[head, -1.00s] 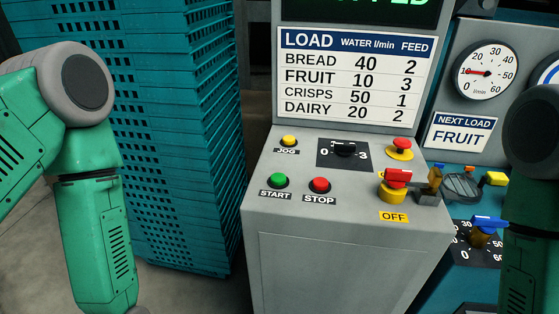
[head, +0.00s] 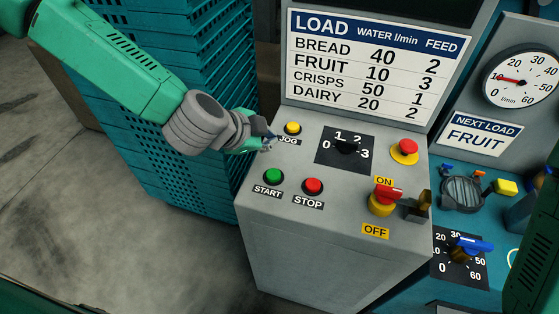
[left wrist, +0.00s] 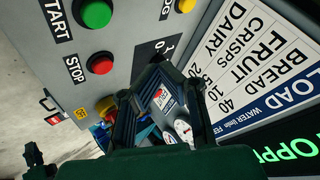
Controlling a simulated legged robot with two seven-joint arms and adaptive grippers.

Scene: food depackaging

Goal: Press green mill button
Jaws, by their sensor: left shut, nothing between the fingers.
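The green START button (head: 273,176) sits on the sloped top of the grey mill console (head: 345,213), left of the red STOP button (head: 313,187). My left gripper (head: 268,144) is shut and empty at the console's left edge, beside the yellow JOG button (head: 292,128) and a little above and behind the green button in the head view. It looks apart from the green button. In the left wrist view the green button (left wrist: 93,12) is at the top left, and the red button (left wrist: 99,63) is below it. My right gripper is not in view.
A black selector knob (head: 347,147), a red emergency button (head: 404,150) and a red-and-yellow ON/OFF switch (head: 383,201) share the panel. A load chart (head: 375,62) stands behind. Stacked teal crates (head: 160,100) are close on the left.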

